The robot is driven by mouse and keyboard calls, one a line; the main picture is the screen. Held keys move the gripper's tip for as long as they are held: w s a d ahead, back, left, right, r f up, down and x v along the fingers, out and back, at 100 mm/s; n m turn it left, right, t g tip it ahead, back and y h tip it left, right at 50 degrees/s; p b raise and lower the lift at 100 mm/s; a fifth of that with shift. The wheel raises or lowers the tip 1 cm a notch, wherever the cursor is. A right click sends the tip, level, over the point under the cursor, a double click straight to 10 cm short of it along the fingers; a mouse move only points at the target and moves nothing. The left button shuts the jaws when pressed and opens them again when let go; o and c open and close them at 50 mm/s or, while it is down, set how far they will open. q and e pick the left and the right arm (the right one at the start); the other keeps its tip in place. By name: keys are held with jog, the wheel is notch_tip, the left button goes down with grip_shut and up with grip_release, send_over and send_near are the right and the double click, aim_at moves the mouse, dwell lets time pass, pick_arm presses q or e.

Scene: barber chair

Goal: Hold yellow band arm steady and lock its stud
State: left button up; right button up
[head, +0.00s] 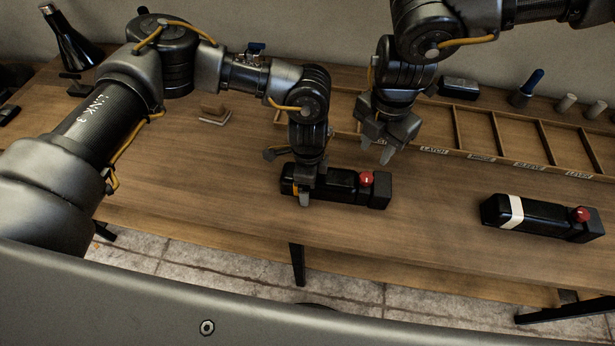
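The yellow band arm (339,183) is a black padded block lying on the wooden table. Only a sliver of its yellow band shows beside my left gripper. A red stud (366,178) stands up near its right end. My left gripper (305,190) comes down over the arm's left part, one fingertip against the near side. It looks shut on the arm; its far finger is hidden. My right gripper (376,149) hangs above the table behind the stud, fingers pointing down and apart, with nothing between them.
A second black arm with a white band (510,212) and its own red stud lies to the right. A labelled wooden tray (470,156) runs along the back. A blue-topped bottle (526,88) and small cylinders stand behind it. The table's near edge is close to both arms.

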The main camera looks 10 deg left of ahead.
pick_arm(q)
jog(key=c, duration=1.4)
jog(key=shift+c, duration=0.2)
